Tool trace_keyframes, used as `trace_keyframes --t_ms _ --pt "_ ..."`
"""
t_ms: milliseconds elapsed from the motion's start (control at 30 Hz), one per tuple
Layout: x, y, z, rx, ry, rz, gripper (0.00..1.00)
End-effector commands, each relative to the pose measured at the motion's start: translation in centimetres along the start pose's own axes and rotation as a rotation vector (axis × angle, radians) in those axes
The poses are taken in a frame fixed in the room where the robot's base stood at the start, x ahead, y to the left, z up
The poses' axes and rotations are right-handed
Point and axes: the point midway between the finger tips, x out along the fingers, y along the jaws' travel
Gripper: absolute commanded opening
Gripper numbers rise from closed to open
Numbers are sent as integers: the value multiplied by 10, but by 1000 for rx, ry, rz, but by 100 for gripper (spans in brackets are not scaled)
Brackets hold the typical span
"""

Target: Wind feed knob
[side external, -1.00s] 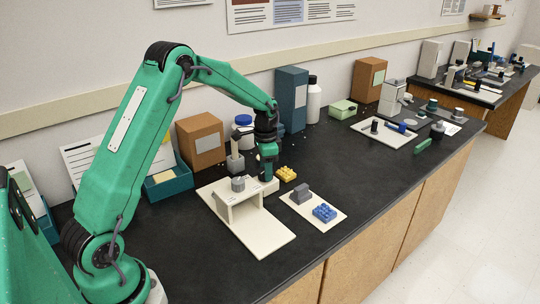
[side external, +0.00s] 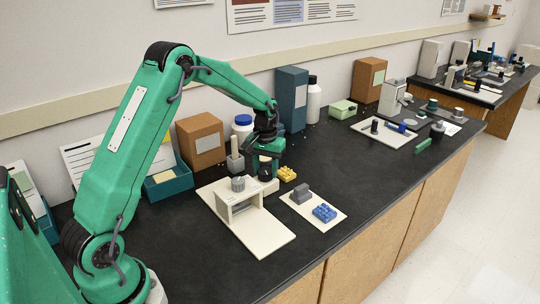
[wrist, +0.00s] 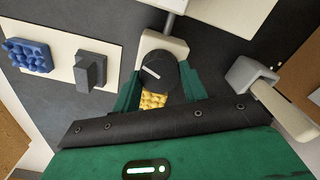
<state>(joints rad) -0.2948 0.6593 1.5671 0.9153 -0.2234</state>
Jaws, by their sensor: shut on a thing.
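The feed knob (wrist: 158,72) is black and round with a white pointer line, and sits on a cream block (wrist: 168,43) in the wrist view. My gripper (wrist: 158,77) has its green fingers on either side of the knob and is shut on it. In the side external view my gripper (side external: 265,172) points down at the cream block (side external: 268,187) and mostly hides the knob. A grey shaft (wrist: 169,24) runs from the block to the cream fixture (side external: 262,235), which carries a ribbed grey cylinder (side external: 238,184).
A yellow brick (side external: 287,173) lies close to my gripper. A white plate (side external: 329,225) holds a grey block (side external: 301,195) and a blue brick (side external: 324,213). A grey holder with a cream handle (side external: 236,160) stands behind the fixture.

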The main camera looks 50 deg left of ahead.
Motion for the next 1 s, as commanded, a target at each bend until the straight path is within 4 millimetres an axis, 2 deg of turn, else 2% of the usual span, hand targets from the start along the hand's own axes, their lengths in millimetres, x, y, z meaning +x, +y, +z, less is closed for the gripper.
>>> trace_keyframes --t_ms 300,867,900,967,1000 --pt "-1 0 0 -170 -1 0 20" --pt "-1 0 0 -206 -1 0 20" --pt "-1 0 0 -206 -1 0 50" --pt "-1 0 0 -205 -1 0 62" --pt "-1 0 0 -205 -1 0 64"
